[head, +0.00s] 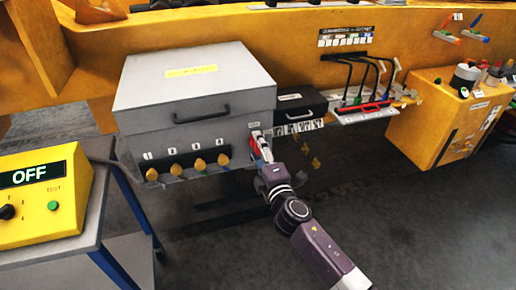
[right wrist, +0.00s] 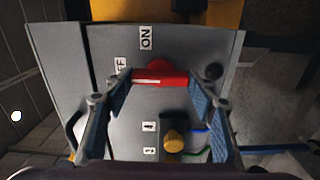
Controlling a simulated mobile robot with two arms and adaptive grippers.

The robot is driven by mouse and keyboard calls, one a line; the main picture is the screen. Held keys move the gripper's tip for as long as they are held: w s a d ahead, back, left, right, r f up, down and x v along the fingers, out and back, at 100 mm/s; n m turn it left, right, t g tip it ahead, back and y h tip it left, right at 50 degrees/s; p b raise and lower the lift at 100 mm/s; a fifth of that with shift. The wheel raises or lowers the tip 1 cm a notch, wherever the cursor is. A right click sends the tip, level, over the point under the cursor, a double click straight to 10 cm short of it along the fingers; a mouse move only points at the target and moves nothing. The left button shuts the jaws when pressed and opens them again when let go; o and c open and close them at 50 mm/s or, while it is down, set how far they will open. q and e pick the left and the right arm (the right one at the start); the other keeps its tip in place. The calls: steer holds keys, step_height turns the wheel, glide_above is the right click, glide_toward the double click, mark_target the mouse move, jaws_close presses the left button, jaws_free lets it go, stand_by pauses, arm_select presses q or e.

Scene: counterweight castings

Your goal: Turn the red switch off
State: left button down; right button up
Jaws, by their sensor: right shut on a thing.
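The red switch (head: 254,146) is on the right end of the grey box's front in the head view, partly hidden by my right gripper (head: 262,152). In the right wrist view the red switch handle (right wrist: 160,78) lies crosswise between the fingertips of my right gripper (right wrist: 160,98), which is shut on it. Its round red hub shows just behind the handle. An ON label (right wrist: 146,37) and a partly hidden OFF label (right wrist: 121,67) are on the panel near the handle. My left gripper is not in view.
The grey box (head: 195,100) has a row of yellow knobs (head: 199,165) along its lower front. A yellow console (head: 40,195) reading OFF stands on a cart at left. Floor in front is clear.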

steer(key=shift+f+n, duration=0.1)
steer(key=shift+n, duration=0.2)
steer(key=o, duration=1.2)
steer(key=shift+c, duration=0.2)
steer(key=v, duration=1.2)
